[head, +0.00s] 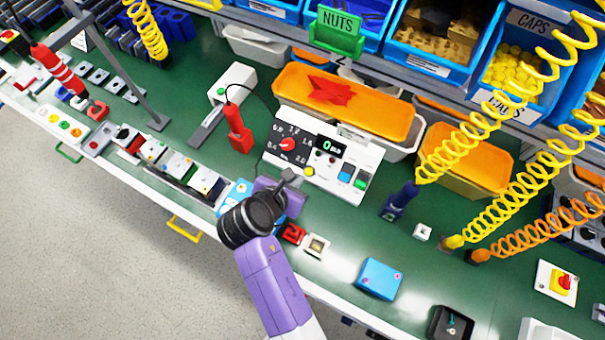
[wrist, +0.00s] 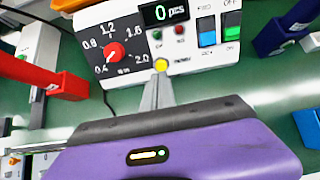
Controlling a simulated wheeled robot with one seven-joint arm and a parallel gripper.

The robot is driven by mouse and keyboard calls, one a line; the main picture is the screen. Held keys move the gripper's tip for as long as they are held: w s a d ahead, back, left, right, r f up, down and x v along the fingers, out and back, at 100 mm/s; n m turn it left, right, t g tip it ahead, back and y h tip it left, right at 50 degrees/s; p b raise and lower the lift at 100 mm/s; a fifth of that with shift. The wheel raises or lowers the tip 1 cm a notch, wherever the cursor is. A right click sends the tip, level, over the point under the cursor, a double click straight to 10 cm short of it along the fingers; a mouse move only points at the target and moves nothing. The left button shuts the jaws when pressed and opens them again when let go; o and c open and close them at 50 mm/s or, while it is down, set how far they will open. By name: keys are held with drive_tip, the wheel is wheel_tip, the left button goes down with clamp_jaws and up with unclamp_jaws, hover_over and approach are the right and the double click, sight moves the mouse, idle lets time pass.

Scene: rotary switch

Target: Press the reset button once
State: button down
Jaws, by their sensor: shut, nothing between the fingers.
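The white control box (head: 345,185) stands on the green bench, with a dial, a display reading 0 pcs and several buttons. In the wrist view its front panel (wrist: 135,70) shows a small green button (wrist: 157,34), a small red button (wrist: 180,31) and, lower, a round yellow button (wrist: 160,64). The small labels are too blurred to read, so I cannot tell for sure which is reset. My gripper (head: 291,175) is shut and empty at the box's lower front edge. In the wrist view its fingertips (wrist: 157,84) lie just below the yellow button; contact is unclear.
The red-pointer dial (wrist: 113,51) is left of the buttons; blue (wrist: 207,32) and green (wrist: 232,26) switches are at right. A red tool holder (head: 241,140) stands left of the box. Small parts lie along the bench front.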

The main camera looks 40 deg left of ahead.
drive_tip(key=v, duration=0.6)
drive_tip(key=shift+s+r, duration=0.25)
drive_tip(key=shift+s, duration=0.1)
idle(0.5)
